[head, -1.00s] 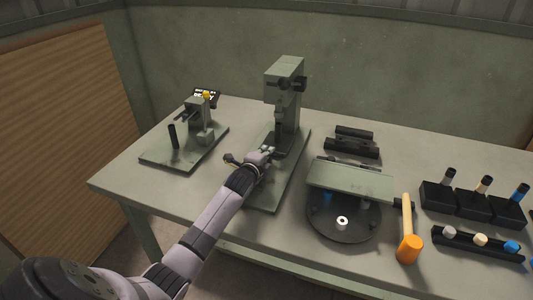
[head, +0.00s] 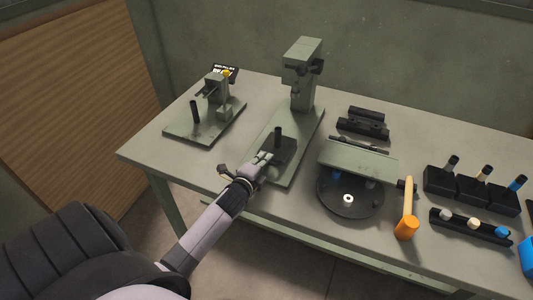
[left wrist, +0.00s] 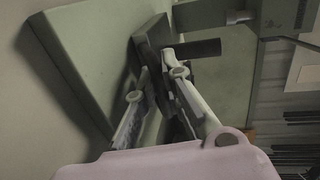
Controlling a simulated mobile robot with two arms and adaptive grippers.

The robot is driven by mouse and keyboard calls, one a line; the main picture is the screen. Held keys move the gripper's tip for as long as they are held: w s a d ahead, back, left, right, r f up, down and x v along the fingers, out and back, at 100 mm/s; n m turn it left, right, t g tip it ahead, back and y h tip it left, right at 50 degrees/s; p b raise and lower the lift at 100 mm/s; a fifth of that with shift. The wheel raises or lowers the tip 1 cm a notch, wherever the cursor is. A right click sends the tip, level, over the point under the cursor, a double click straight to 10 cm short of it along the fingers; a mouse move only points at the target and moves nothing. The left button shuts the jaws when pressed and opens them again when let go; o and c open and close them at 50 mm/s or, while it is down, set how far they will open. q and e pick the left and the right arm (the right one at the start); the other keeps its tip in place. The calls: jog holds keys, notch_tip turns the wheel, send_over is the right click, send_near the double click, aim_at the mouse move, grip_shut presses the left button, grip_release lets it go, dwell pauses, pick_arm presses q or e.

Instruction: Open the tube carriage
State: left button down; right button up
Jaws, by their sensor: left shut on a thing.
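The tube carriage (head: 283,151), a dark block with a black upright post (head: 278,134), sits on the green base plate (head: 306,140) of the middle press (head: 300,78). It stands out in front of the press column, toward the table's front. My left gripper (head: 265,158) is shut on the front left side of the carriage. In the left wrist view, the gripper's fingers (left wrist: 155,98) close at the dark carriage plate (left wrist: 150,42), with the dark post (left wrist: 197,48) beside them. The exact gripped part is partly hidden by the fingers. My right gripper is not in view.
A smaller green fixture (head: 208,112) stands to the left. A round black turntable with a green cover (head: 358,160), an orange mallet (head: 406,228), black holders (head: 455,184) and a dark rack (head: 470,228) stand to the right. A black bracket (head: 363,128) lies behind the turntable.

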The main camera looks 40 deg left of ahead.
pick_arm(q)
jog(key=c, duration=2)
grip_release()
jog(key=shift+o, duration=0.2)
jog(key=v, duration=1.2)
jog(key=shift+a, duration=0.1)
